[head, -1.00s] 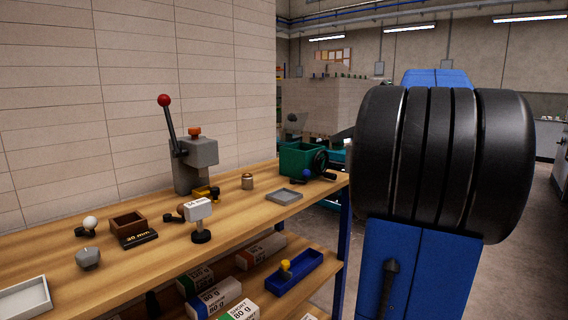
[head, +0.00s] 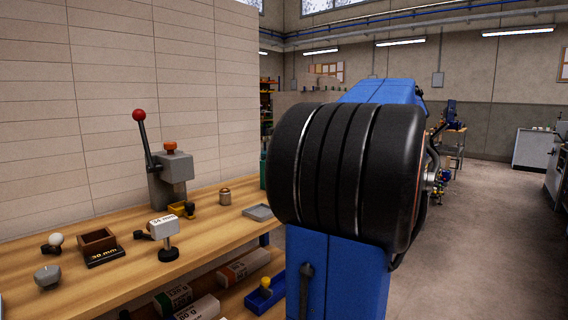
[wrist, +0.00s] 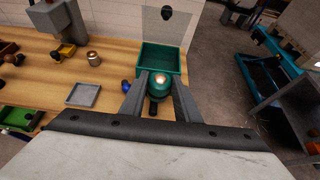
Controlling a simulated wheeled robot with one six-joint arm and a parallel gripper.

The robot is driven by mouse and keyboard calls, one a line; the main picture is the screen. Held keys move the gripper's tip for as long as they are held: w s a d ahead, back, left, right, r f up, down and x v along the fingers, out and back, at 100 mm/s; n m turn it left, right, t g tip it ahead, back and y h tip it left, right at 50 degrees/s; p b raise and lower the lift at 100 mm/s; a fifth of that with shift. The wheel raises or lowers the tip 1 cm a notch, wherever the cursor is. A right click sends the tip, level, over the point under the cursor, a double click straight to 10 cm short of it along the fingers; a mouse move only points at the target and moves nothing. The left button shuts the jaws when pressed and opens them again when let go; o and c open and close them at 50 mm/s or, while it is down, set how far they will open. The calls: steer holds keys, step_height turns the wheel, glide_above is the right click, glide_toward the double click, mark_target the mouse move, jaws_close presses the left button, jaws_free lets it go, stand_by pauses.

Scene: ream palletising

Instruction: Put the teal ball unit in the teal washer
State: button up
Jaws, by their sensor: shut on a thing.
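The teal ball unit (wrist: 159,88) is between the fingers of my gripper (wrist: 161,82) in the wrist view, with a shiny rounded top and a dark stem below. My gripper is shut on it. The teal washer, an open-topped teal box (wrist: 176,52), stands on the bench just beyond the fingertips. The ball overlaps its near edge in the picture; the height between them cannot be told. In the head view my arm hides my gripper and nearly all of the washer; only a sliver (head: 263,172) shows.
A blue ball unit (wrist: 126,86) lies left of the washer, near a grey tray (wrist: 83,95). A brass-coloured weight (wrist: 94,58) and a press (head: 172,178) with a red-knobbed lever stand on the bench. Open floor (head: 480,225) lies to the right.

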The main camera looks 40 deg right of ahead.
steer(key=w+a, duration=0.1)
steer(key=w, duration=1.5)
steer(key=shift+a+f, duration=0.15)
steer(key=shift+f, duration=2.85)
steer(key=shift+w+f, duration=0.25)
steer(key=shift+f, duration=0.3)
steer(key=shift+f, duration=0.55)
steer(key=o, duration=1.1)
steer(key=shift+o, duration=0.2)
steer(key=shift+r, duration=0.15)
